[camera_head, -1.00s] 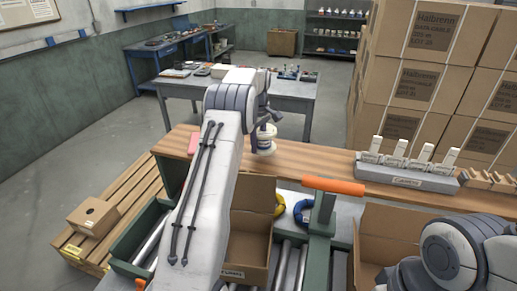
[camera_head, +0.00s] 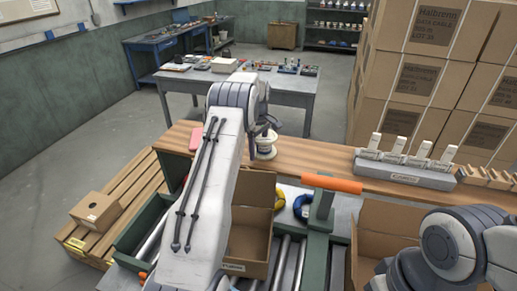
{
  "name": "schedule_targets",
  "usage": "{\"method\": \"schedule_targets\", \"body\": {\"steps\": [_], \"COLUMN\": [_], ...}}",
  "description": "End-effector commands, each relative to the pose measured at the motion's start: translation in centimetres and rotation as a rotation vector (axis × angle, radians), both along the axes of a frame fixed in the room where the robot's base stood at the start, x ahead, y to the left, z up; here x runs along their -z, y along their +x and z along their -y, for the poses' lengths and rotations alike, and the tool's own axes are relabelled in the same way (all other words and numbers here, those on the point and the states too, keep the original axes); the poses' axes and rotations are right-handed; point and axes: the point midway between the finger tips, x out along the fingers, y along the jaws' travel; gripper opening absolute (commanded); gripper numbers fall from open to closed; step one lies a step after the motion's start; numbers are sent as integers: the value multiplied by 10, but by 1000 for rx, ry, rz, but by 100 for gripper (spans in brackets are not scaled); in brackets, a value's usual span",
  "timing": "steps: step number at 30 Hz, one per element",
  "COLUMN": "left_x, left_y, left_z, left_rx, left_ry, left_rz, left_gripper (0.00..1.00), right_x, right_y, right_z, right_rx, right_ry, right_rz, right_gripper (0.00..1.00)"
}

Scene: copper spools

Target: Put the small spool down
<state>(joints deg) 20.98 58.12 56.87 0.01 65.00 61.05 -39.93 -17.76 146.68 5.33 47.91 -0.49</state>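A small pale spool (camera_head: 265,152) is at the wooden bench (camera_head: 305,157), beyond the open carton. My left arm reaches over the bench from the front. My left gripper (camera_head: 266,131) is at the spool's upper part and covers some of it. The fingers are small and dark here, so I cannot tell whether they are shut on the spool. I also cannot tell whether the spool's underside touches the bench. My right arm shows at the lower right, but its gripper is out of view.
An open carton (camera_head: 252,240) stands on the rollers, with another open carton (camera_head: 382,235) to its right. An orange bar (camera_head: 332,184) on a green post stands between them. Yellow and blue rings (camera_head: 303,206) lie nearby. A grey rack (camera_head: 405,172) with white pieces occupies the bench's right.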

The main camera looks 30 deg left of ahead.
Motion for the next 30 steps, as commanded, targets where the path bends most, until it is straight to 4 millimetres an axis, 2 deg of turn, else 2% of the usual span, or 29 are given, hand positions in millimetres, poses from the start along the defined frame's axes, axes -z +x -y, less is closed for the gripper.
{"method": "schedule_targets", "body": {"steps": [5,8,15,21,25,30], "left_x": [-9,-25,-79,-112,-121,-124], "left_y": [1,1,2,1,1,0], "left_z": [0,0,-1,0,0,0], "left_rx": [0,0,0,0,0,0], "left_ry": [2,2,2,1,1,0], "left_rz": [3,5,6,2,1,-1], "left_gripper": [75,75,75,75,75,75], "right_x": [3,10,21,20,20,20], "right_y": [0,0,0,0,0,0], "right_z": [0,0,0,0,0,0], "right_rx": [0,1,3,3,3,3], "right_ry": [0,0,0,0,0,0], "right_rz": [0,0,0,0,0,0], "right_gripper": [0,0,0,0,0,0]}}
